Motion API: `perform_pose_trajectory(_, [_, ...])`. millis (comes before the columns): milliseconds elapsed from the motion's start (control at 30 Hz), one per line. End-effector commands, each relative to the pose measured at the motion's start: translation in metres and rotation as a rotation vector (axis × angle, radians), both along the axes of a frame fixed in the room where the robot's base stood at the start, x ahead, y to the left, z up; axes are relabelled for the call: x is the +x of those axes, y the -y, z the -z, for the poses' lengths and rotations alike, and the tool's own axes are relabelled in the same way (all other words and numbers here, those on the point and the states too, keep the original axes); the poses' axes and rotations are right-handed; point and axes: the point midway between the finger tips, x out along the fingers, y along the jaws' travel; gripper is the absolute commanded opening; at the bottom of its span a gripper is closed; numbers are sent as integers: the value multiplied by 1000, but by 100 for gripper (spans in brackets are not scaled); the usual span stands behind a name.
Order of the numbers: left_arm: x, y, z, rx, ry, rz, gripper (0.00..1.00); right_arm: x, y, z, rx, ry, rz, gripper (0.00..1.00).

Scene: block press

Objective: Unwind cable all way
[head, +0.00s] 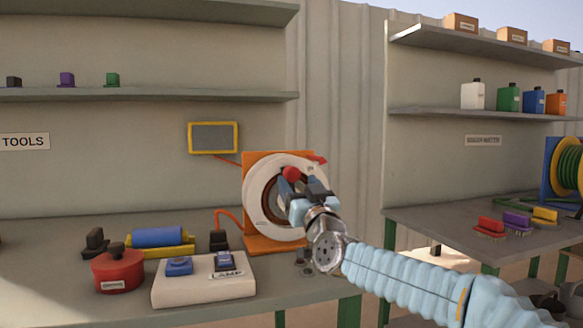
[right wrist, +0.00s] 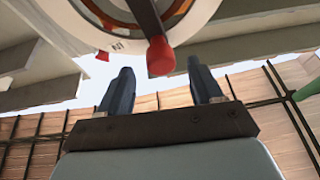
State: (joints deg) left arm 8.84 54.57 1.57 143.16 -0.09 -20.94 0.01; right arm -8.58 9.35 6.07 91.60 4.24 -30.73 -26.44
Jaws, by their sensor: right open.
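The cable reel is a white disc (head: 256,197) on an orange stand (head: 257,244), on the left bench. A red crank knob (head: 291,174) stands out from its face. An orange cable (head: 227,216) shows left of the stand, by a small dark block. My right gripper (head: 305,183) is in front of the reel, close to the knob. In the right wrist view the red knob (right wrist: 160,56) hangs from a dark crank arm between and just beyond the open fingers (right wrist: 158,88); no finger visibly touches it. The white reel rim (right wrist: 198,20) is above. My left gripper is not in view.
A white switch box (head: 204,284) labelled LAMP, a red round pot (head: 118,270) and a blue cylinder on a yellow base (head: 159,238) stand left of the reel. A yellow-framed screen (head: 213,138) is on the wall. The right bench (head: 440,222) holds brushes and a green reel.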

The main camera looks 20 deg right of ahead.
Motion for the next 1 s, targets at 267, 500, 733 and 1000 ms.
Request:
perform_pose_trajectory(267, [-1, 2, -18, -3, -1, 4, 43, 41, -4, -18, -1, -2, -1, 65])
perform_pose_trajectory(500, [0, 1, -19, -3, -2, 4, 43, 48, -4, -19, 0, -1, -1, 65])
perform_pose_trajectory(733, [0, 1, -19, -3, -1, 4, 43, 48, -4, -19, 0, -1, -1, 53])
perform_pose_trajectory(1000, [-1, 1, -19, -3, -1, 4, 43, 48, -4, -19, 0, -1, -1, 12])
